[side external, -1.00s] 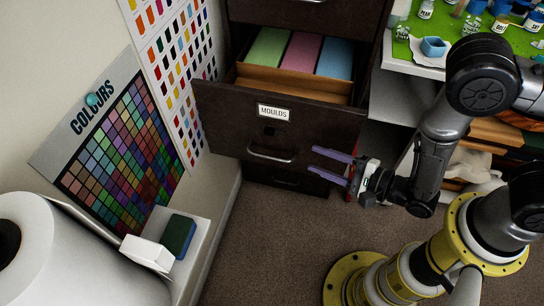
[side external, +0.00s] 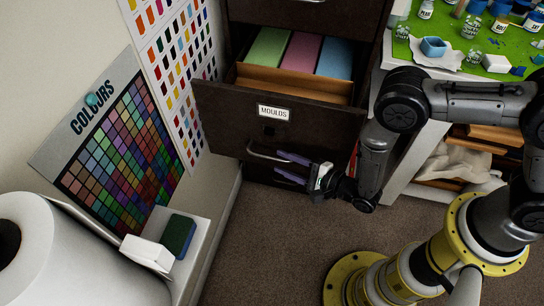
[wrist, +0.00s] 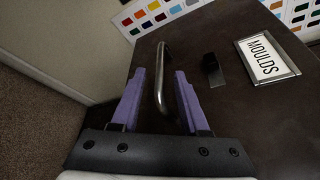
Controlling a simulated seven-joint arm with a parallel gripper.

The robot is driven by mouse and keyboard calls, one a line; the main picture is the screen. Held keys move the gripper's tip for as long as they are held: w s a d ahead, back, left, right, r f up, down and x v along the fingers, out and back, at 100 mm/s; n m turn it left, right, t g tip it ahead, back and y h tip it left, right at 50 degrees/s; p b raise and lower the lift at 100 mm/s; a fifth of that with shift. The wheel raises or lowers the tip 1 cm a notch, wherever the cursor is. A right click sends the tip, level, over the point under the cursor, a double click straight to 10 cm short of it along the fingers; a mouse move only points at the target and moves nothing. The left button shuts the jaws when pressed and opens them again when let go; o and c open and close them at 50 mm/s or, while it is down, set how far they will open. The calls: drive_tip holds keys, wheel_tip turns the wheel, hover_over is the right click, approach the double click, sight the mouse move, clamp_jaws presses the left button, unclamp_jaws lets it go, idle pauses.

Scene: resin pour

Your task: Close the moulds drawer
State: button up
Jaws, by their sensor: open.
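The moulds drawer (side external: 220,110) is dark brown and pulled open, with green, pink and blue files or blocks (side external: 301,50) inside. Its front bears a white MOULDS label (side external: 273,113), also in the wrist view (wrist: 265,55), and a metal bar handle (side external: 262,155). My gripper (side external: 278,166) is open at the drawer front, by the right part of the handle. In the wrist view the handle (wrist: 161,85) lies between the two purple fingers of my gripper (wrist: 157,88), with gaps on both sides. Whether a finger touches the drawer front I cannot tell.
A workbench with a green mat (side external: 480,50) and small bottles stands at the upper right, shelves below it. At the left are a colour chart (side external: 120,140), a white roll (side external: 70,250) and a ledge with a sponge (side external: 179,236). The carpet (side external: 270,240) in front is clear.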

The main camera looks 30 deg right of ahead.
sight(276, 160)
drive_tip(key=shift+x, duration=2.15)
clamp_jaws()
